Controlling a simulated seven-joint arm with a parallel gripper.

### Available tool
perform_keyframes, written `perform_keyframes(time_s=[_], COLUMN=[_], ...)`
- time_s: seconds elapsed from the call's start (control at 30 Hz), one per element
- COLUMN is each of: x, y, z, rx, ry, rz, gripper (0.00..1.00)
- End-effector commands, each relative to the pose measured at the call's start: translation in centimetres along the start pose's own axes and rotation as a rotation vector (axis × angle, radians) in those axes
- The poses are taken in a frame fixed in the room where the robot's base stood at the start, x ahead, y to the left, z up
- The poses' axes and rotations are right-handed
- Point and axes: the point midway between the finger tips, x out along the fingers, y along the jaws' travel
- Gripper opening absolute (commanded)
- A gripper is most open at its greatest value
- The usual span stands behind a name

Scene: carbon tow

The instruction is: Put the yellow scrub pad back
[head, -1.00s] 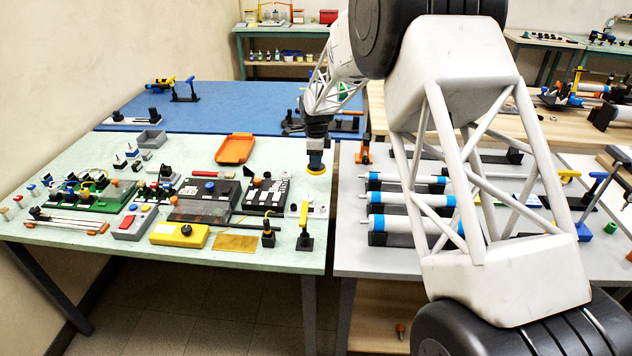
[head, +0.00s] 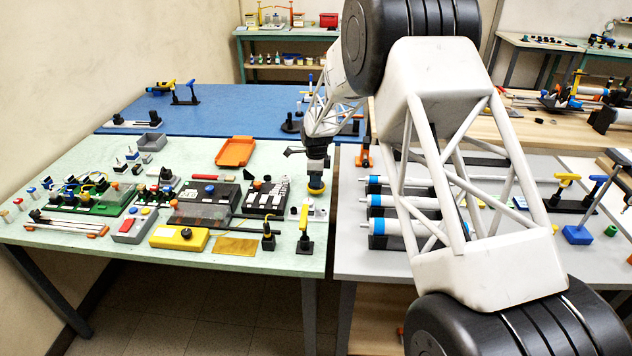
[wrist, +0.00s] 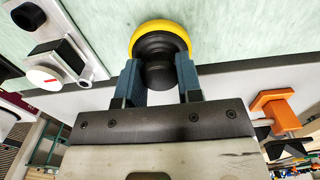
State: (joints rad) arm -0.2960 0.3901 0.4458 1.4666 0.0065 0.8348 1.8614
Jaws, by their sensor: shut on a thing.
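The yellow scrub pad (head: 316,191) is a round yellow disc under a black knob, at the right edge of the pale green table (head: 120,256). In the wrist view the pad (wrist: 184,31) shows at the top middle, over the pale green surface. My gripper (head: 316,177) is above the pad in the head view. In the wrist view my gripper (wrist: 160,75) has its two blue-grey fingers on either side of the black knob, shut on it. I cannot tell whether the pad's underside touches the table.
A light block with a dial (wrist: 42,77) is left of the pad in the wrist view. Black stands (head: 305,243) are at the table's front right. An orange tray (head: 235,151) and dark boxes lie left. The grey table (head: 350,262) with blue-banded cylinders adjoins right.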

Motion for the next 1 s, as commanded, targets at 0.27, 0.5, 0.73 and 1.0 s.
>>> perform_keyframes(time_s=[0.27, 0.5, 0.73, 1.0], x=[1.5, 1.6, 1.8, 1.8], y=[0.0, 0.0, 0.0, 0.0], z=[0.0, 0.0, 0.0, 0.0], rx=[0.0, 0.0, 0.0, 0.0], ry=[0.0, 0.0, 0.0, 0.0], rz=[0.0, 0.001, 0.001, 0.001], gripper=[0.11, 0.11, 0.5, 0.59])
